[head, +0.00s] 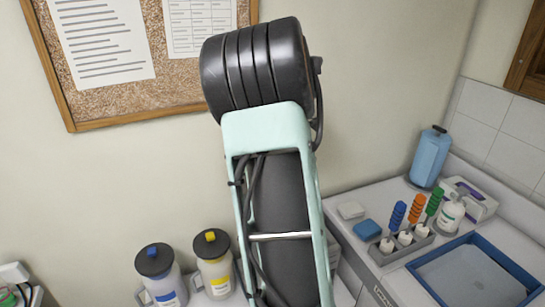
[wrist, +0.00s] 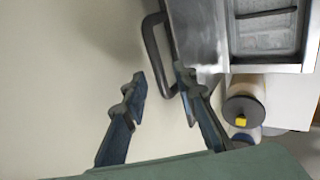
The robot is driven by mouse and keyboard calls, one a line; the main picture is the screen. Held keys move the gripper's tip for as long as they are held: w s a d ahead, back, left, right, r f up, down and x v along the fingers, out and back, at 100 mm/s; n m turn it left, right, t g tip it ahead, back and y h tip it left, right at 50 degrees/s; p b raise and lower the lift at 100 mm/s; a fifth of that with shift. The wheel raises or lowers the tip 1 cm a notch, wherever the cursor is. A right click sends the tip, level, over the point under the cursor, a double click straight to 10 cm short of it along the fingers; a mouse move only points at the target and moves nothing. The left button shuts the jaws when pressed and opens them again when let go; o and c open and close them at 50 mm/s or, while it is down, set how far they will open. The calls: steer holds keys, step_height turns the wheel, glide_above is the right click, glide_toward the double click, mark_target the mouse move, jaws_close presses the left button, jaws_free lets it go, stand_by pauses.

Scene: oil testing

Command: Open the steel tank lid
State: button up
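The wrist view shows a steel unit (wrist: 195,35) at the top, taken to be the tank. A dark loop handle (wrist: 151,42) sticks out from its left side. My gripper (wrist: 160,78) is open, with its two dark fingers apart and nothing held between them. The handle's lower end lies in the picture close to the right fingertip; whether they touch I cannot tell. A recessed rectangular steel part (wrist: 265,40) is right of the plain steel face; whether it is lid or basin is unclear. In the head view my arm covers the middle, and neither tank nor gripper shows.
On the right counter are a blue tray (head: 470,238), a rack of coloured-handled tools (head: 405,245) and a blue bottle (head: 430,158). A corkboard (head: 110,100) hangs behind.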

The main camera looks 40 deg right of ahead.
steer(key=v, duration=0.9)
steer(key=shift+a, duration=0.15)
